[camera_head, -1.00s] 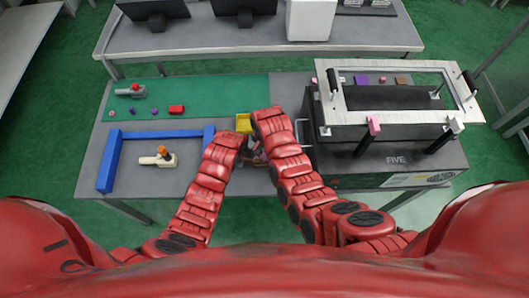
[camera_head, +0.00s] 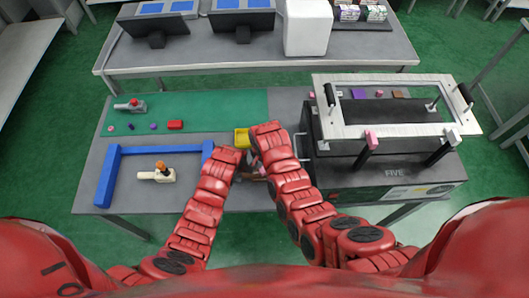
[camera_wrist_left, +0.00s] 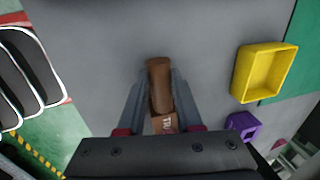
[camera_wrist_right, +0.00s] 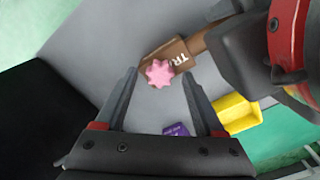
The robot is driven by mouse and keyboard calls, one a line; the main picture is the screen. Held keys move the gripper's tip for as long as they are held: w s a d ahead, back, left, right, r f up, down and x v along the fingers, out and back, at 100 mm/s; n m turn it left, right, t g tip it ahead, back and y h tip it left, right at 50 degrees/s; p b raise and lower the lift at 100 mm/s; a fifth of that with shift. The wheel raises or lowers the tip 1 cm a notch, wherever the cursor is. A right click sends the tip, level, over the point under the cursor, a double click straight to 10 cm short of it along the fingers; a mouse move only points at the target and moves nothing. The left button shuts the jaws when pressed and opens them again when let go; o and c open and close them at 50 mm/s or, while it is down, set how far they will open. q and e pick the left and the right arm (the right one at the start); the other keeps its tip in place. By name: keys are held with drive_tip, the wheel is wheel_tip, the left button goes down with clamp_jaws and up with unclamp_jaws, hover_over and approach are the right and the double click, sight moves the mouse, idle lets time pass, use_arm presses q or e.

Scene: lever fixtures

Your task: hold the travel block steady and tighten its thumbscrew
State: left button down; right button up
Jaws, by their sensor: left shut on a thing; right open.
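The travel block is brown and bears the letters "TR"; it shows in the left wrist view (camera_wrist_left: 163,124) and the right wrist view (camera_wrist_right: 180,57). A brown handle (camera_wrist_left: 159,85) extends from it. My left gripper (camera_wrist_left: 160,80) is shut on the handle. The thumbscrew is a pink star-shaped knob (camera_wrist_right: 159,73) at the block's end. My right gripper (camera_wrist_right: 160,76) is open, with its fingertips on either side of the knob in the picture; I cannot tell how far off it is in depth. In the head view both grippers are mostly hidden by my arms.
A yellow bin (camera_head: 242,138) and a purple piece (camera_wrist_left: 242,125) lie close by. A large dark fixture (camera_head: 385,165) with a pale frame stands right. A blue frame (camera_head: 108,175) and an orange-knobbed tan piece (camera_head: 158,174) lie left.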

sight(263, 170)
drive_tip(key=n, duration=0.9)
drive_tip(key=shift+a, duration=0.1)
drive_tip(key=n, duration=0.9)
drive_tip(key=shift+n, duration=0.4)
drive_tip(key=n, duration=0.4)
drive_tip(key=shift+n, duration=0.4)
drive_tip(key=n, duration=0.5)
drive_tip(key=shift+s+a, duration=0.1)
drive_tip(key=n, duration=0.7)
drive_tip(key=shift+n, duration=0.4)
drive_tip(key=shift+r+n, duration=0.3)
drive_tip(key=shift+n, duration=0.1)
wheel_tip(263, 170, up, 12)
drive_tip(key=w+a+r+m+t+y, duration=0.1)
drive_tip(key=w+m+t+y, duration=0.1)
drive_tip(key=w+m+t, duration=0.4)
drive_tip(key=w+a+r+m+t+y, duration=0.1)
drive_tip(key=w+r+m+t+y, duration=0.2)
drive_tip(key=w, duration=0.5)
drive_tip(key=d+r+m+t, duration=0.3)
drive_tip(key=r+t, duration=0.2)
drive_tip(key=r, duration=0.1)
drive_tip(key=d+r+m+t, duration=0.3)
drive_tip(key=r+m+t, duration=0.1)
drive_tip(key=r, duration=0.2)
drive_tip(key=shift+w+r+t, duration=0.2)
drive_tip(key=shift+r+t, duration=0.1)
drive_tip(key=shift+t, duration=0.1)
